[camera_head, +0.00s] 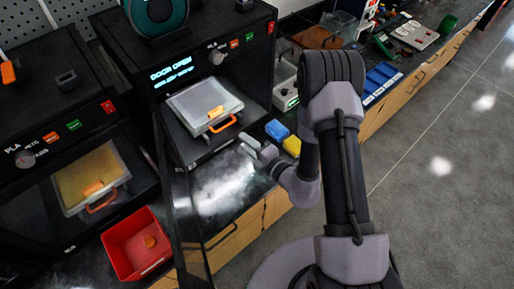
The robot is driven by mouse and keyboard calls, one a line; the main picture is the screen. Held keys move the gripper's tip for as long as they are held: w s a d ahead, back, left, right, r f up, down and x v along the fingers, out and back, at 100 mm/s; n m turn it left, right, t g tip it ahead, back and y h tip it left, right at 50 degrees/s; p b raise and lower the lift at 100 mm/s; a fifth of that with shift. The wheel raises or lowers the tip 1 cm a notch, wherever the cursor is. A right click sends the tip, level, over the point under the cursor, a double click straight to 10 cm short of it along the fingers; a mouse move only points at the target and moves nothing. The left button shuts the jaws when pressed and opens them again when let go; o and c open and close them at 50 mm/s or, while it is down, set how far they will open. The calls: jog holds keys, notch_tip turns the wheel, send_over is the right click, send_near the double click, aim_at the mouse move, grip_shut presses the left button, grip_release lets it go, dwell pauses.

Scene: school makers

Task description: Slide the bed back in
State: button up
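The print bed (190,100) is a pale plate in the middle black printer (225,65), whose display reads "DOOR OPEN". An orange printed piece (215,112) lies on the plate near its front. An orange handle (223,125) is at the bed's front edge. How far the bed sticks out is hard to tell. The printer's door (180,205) hangs open at the left of the opening. My gripper (248,146) is in front of and to the right of the handle, apart from it. Its two pale fingers look parted, with nothing between them.
A second printer (60,130) at left holds a similar bed with an orange handle. A red bin (137,245) stands on the counter before it. Blue (277,130) and yellow (292,146) blocks lie close behind my gripper. Blue trays (380,80) stand farther right.

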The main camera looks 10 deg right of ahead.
jog(key=v, duration=0.6)
